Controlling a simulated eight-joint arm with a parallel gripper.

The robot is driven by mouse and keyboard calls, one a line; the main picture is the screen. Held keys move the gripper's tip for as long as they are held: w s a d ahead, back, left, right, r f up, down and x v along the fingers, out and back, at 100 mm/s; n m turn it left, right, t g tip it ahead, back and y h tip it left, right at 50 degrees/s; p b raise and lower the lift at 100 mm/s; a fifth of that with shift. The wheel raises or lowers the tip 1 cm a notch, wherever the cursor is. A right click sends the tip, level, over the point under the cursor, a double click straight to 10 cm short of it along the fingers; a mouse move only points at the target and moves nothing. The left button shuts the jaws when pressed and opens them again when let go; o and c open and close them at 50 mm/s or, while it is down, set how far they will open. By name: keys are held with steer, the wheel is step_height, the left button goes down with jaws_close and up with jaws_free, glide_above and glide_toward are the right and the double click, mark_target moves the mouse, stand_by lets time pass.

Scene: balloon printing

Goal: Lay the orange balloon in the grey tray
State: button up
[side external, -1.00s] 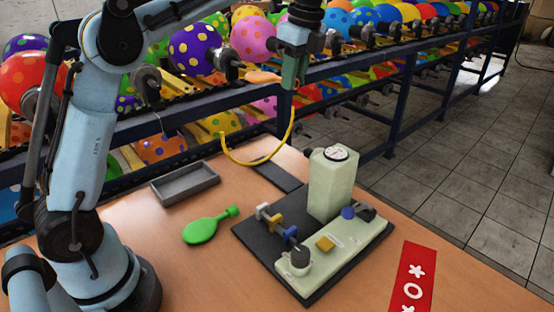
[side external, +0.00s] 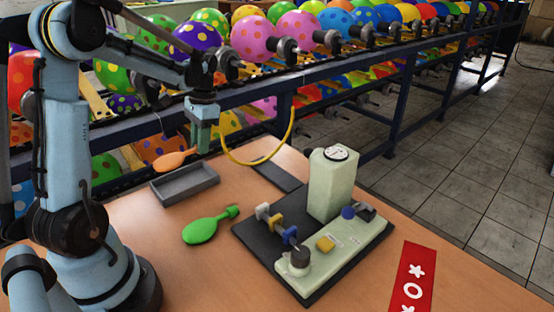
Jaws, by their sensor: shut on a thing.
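The orange balloon (side external: 174,160) is uninflated and hangs out to the left from my gripper (side external: 203,146), which is shut on its neck end. The balloon is held in the air above the far part of the grey tray, apart from it as far as I can tell. The grey tray (side external: 186,194) is a shallow rectangular box lying on the wooden table, and it looks empty. My gripper is above the tray's far right side. The fingertips are small and their grip is hard to make out.
A green balloon (side external: 208,228) lies on the table in front of the tray. A pale green machine (side external: 332,188) on a dark base stands to the right, with a yellow hose (side external: 262,160) behind. A rack of inflated balloons runs behind the table.

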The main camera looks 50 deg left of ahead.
mark_target(204, 176)
steer(key=shift+f, duration=3.7)
steer(key=o, duration=1)
steer(key=shift+r, duration=0.15)
